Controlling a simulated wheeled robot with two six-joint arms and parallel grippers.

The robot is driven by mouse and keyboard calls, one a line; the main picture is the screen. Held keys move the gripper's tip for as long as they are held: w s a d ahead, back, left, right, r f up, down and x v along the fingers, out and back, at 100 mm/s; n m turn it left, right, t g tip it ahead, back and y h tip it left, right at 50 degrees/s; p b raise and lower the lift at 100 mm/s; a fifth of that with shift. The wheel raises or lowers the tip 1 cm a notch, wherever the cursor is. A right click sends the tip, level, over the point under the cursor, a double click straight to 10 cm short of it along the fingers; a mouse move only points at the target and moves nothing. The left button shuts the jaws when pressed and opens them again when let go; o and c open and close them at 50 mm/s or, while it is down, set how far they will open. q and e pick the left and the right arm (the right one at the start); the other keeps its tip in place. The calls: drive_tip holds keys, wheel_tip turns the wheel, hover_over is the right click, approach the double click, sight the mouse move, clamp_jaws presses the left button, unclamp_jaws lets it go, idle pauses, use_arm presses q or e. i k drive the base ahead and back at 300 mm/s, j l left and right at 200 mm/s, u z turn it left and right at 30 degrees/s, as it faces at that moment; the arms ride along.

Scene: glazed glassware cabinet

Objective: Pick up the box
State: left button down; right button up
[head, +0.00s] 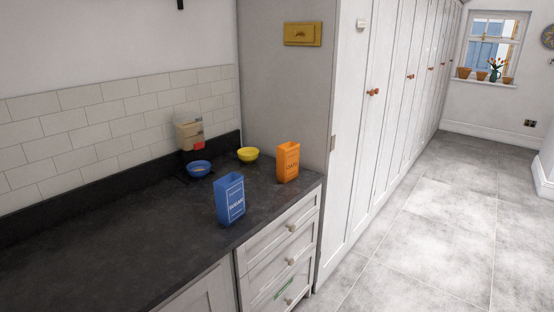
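A blue box (230,199) with white lettering stands upright near the front edge of the dark worktop (120,225). An orange box (288,162) with dark lettering stands upright to its right, near the worktop's right end. A tan, box-like item (189,135) with a red patch is at the back by the tiles; I cannot tell exactly what it is. Neither of my grippers is in view.
A blue bowl (199,169) and a yellow bowl (248,154) sit behind the boxes. The left part of the worktop is clear. Drawers (281,253) are below, and tall white cupboards (375,95) run along the right. The grey floor (440,225) is open.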

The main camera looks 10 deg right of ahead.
sight(289, 154)
drive_tip(key=i+l+u, duration=0.25)
drive_tip(key=i+l, duration=0.35)
drive_tip(key=i+l+u, duration=0.25)
drive_tip(key=i+l, duration=0.45)
drive_tip(key=i, duration=0.05)
